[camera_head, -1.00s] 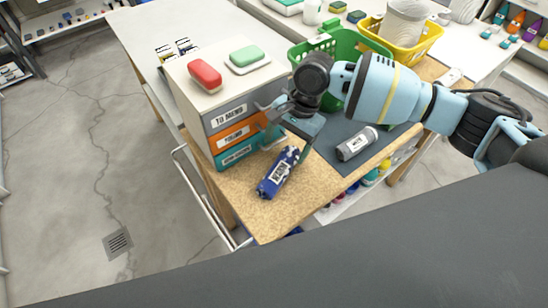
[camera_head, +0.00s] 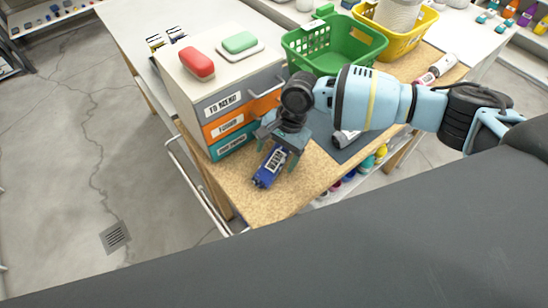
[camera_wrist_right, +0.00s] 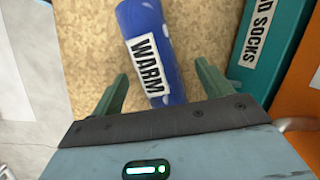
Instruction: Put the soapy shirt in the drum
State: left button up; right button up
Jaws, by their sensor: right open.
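A blue patterned roll (camera_head: 270,168) with a white label lies on the cork-topped table; the right wrist view shows it (camera_wrist_right: 150,45) with the word WARM. My right gripper (camera_head: 277,157) is open above it, with a finger on each side of its near end in the wrist view (camera_wrist_right: 161,75); whether they touch it I cannot tell. A grey roll (camera_head: 343,137) lies on the dark mat, partly hidden by my right arm. I cannot make out which item is the soapy shirt, and no drum is clearly recognisable. My left gripper is not in view.
A drawer unit (camera_head: 225,97) stands just left of the gripper, with a red soap (camera_head: 198,65) and a green soap (camera_head: 240,42) on top. Green (camera_head: 335,42) and yellow (camera_head: 414,32) baskets stand behind. A red-and-white item (camera_head: 436,70) lies right. The table's front corner is clear.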

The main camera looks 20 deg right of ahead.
jog(key=shift+f, duration=0.2)
jog(key=c, duration=1.1)
jog(key=shift+a+r, duration=0.1)
jog(key=shift+r, duration=0.05)
jog(key=shift+c, duration=0.2)
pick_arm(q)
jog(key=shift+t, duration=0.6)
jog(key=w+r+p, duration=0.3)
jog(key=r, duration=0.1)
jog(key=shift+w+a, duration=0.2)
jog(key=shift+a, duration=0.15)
pick_arm(e)
notch_tip(320, 180, up, 28)
